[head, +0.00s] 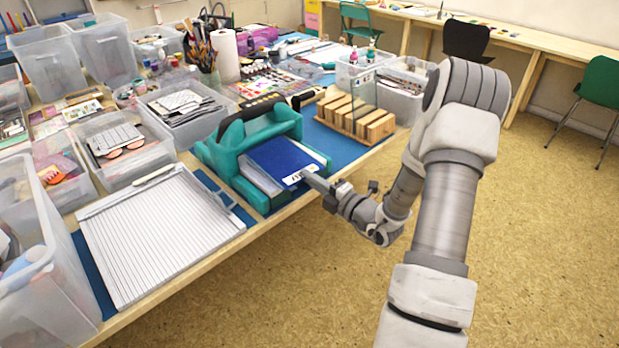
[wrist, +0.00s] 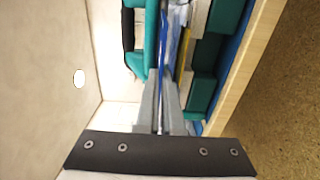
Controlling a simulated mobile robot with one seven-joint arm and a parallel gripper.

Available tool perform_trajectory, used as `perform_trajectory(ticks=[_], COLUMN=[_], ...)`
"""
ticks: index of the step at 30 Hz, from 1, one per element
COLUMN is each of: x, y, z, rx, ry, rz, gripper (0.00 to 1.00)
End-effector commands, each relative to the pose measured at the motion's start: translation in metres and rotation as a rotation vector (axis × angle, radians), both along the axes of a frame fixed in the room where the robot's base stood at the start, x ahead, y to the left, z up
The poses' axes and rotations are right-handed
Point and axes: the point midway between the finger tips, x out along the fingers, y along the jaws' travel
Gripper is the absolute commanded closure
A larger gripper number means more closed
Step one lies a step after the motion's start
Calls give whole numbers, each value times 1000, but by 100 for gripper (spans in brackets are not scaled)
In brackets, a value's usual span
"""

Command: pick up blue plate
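The blue plate (head: 285,160) is a flat dark-blue panel lying tilted in the teal die-cutting machine (head: 225,160), on top of paler sheets, with a white label at its front corner. My gripper (head: 312,181) is at that front corner, coming from the right. In the wrist view the plate shows edge-on as a thin blue strip (wrist: 160,50). The two grey fingers (wrist: 158,85) are close together on either side of it, shut on its edge. The contact faces are hidden.
A wooden stamp rack (head: 355,118) stands behind the machine. A white grooved board (head: 155,235) lies to the left. Clear bins (head: 125,150) crowd the table's left side. The floor right of the table edge is open.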

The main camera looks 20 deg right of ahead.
Motion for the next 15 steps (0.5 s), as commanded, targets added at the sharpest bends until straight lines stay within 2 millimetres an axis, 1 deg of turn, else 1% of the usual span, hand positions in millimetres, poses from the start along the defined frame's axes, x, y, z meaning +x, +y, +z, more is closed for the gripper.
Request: perform_trajectory(ticks=[1, 4, 9, 11, 15], x=[0, 0, -2, -7, -25], y=[0, 0, -1, -4, -10], z=[4, 2, 4, 7, 16], rx=[0, 0, 0, 0, 1], ry=[0, 0, 0, 1, 0], rz=[0, 0, -1, -2, -4], gripper=[100, 100, 100, 100, 100])
